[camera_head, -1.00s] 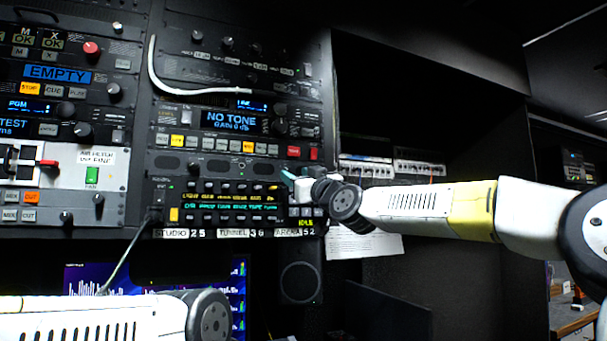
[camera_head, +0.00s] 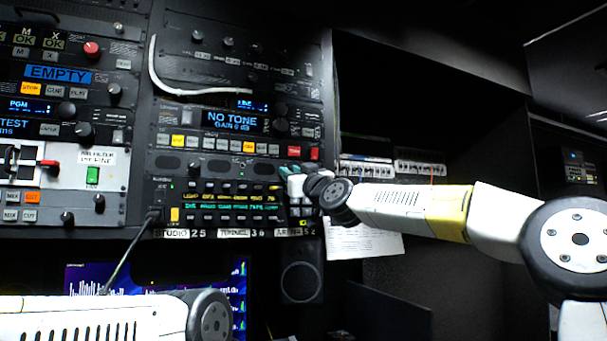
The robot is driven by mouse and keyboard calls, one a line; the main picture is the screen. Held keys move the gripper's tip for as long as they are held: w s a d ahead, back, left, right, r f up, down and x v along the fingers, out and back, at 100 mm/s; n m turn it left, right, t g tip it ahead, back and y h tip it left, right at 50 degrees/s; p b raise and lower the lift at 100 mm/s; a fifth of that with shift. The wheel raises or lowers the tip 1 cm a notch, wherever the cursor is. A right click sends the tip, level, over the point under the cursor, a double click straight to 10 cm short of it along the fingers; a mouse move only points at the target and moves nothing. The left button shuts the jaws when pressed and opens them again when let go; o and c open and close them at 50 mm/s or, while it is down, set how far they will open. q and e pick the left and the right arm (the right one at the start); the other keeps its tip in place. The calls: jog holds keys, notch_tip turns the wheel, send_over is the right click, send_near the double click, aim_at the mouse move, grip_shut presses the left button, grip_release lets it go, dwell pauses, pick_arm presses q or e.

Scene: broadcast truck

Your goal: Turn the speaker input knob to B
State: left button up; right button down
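The rack panel with dark speaker grilles (camera_head: 217,167) is in the middle of the head view, below a row of lit buttons. No knob that I can identify as the speaker input knob shows; the right end of this panel is partly covered by my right gripper. My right gripper (camera_head: 287,171), with teal fingertips, is at the panel's right end, pointing left toward the rack face. I cannot tell whether it touches anything or how far its fingers are apart. My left arm shows at the lower left, but its gripper is out of view.
Above is a unit reading NO TONE (camera_head: 230,120) with a large knob (camera_head: 281,126). Below is a panel of lit green and yellow labels (camera_head: 230,199). A white cable (camera_head: 158,72) hangs across the upper rack. A small round speaker (camera_head: 300,282) stands below.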

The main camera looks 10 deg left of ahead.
jog(key=shift+m, duration=0.5)
jog(key=m+t+h, duration=0.1)
jog(key=m+h, duration=0.1)
jog(key=m, duration=0.2)
jog(key=m+t+h, duration=0.1)
jog(key=m+h, duration=0.1)
jog(key=m, duration=0.2)
jog(key=m+t+h, duration=0.1)
jog(key=m, duration=0.2)
jog(key=shift+s+a+m+h, duration=0.15)
jog(key=shift+a+m+h, duration=0.1)
jog(key=shift+m+h, duration=0.15)
jog(key=c, duration=1.2)
grip_release()
jog(key=v, duration=0.7)
jog(key=shift+s+d+f, duration=0.1)
jog(key=shift+s+d, duration=0.05)
jog(key=shift+s, duration=0.2)
